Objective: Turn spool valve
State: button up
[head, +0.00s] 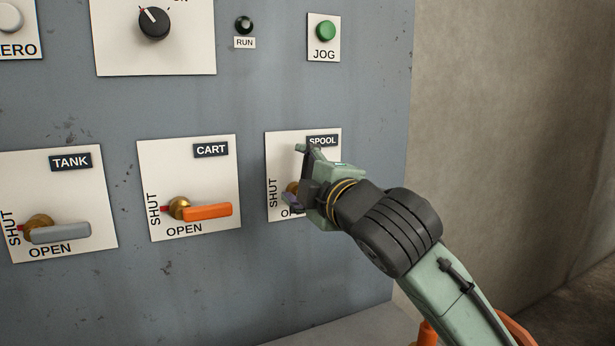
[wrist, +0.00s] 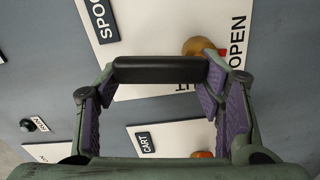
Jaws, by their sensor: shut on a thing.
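The spool valve handle, a black bar (wrist: 160,70), lies between my fingers in the wrist view. One finger is at each end of the bar, and my gripper (head: 304,176) is shut on it. The brass hub (wrist: 199,45) with a red mark shows behind the bar's right end. Relative to the plate's lettering, the bar points up from the hub, along the SHUT side, not along OPEN. In the head view my gripper covers most of the handle and part of the spool plate (head: 276,150); the SPOOL label (head: 322,141) shows above it.
Left of it are the cart valve with an orange handle (head: 208,211) and the tank valve with a grey handle (head: 60,233), both lying along OPEN. Above are a black selector knob (head: 154,23), the RUN button (head: 244,25) and the green JOG button (head: 326,31). A concrete wall (head: 510,110) stands right.

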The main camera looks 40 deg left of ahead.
jog(key=shift+s+a+r+n, duration=0.1)
jog(key=shift+r+n, duration=0.05)
jog(key=shift+n, duration=0.75)
jog(key=o, duration=1.7)
jog(key=shift+a+f, duration=0.15)
jog(key=shift+f, duration=0.05)
jog(key=shift+s, duration=0.1)
jog(key=v, duration=1.2)
